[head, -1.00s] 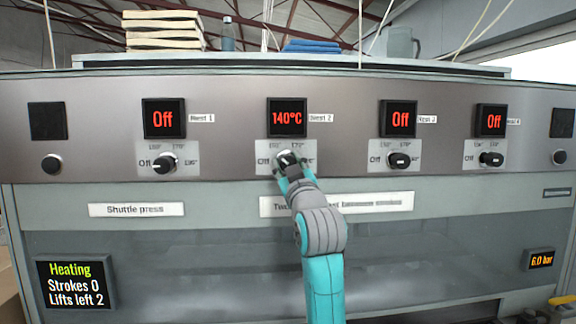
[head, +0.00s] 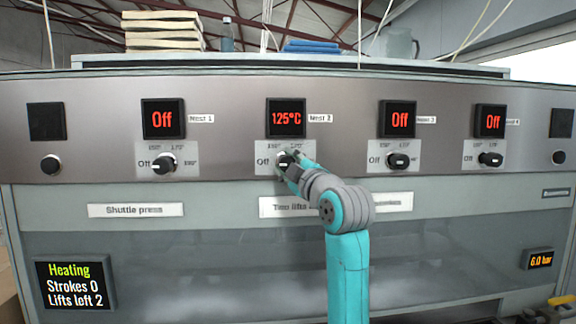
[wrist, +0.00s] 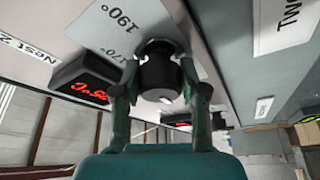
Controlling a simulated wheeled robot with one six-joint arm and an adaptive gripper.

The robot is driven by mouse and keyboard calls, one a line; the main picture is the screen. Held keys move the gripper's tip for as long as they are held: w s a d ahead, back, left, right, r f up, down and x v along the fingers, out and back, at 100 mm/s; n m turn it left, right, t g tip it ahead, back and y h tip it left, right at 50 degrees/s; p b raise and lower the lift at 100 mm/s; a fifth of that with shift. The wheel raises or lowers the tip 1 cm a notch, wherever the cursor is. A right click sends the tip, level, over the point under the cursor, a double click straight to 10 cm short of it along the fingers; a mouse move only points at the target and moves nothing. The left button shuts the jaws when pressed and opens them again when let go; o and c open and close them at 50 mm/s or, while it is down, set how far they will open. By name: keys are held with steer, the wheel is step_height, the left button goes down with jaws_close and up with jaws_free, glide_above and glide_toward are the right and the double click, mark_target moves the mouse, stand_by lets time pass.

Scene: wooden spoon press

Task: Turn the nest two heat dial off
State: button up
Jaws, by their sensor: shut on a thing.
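The nest two heat dial (head: 283,160) is a black knob with a white pointer mark on the press front panel, below a display (head: 286,118) that reads 125°C in red. My gripper (head: 288,166) is shut on this dial, and the arm comes in from the lower right. In the wrist view the dial (wrist: 160,78) sits between the two fingers of my gripper (wrist: 158,92), one on each side. The printed marks 170° and 190° show beside it. My gripper partly covers the dial and its scale in the head view.
The nest 1 dial (head: 163,163) is to the left, and two more dials (head: 398,160) (head: 490,159) are to the right; their displays read Off. A status screen (head: 70,285) reads Heating, Strokes 0, Lifts left 2.

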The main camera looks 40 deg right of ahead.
stand_by(0.5)
steer(key=o, duration=1.1)
steer(key=shift+o, duration=0.2)
steer(key=v, duration=1.2)
steer(key=shift+a, duration=0.1)
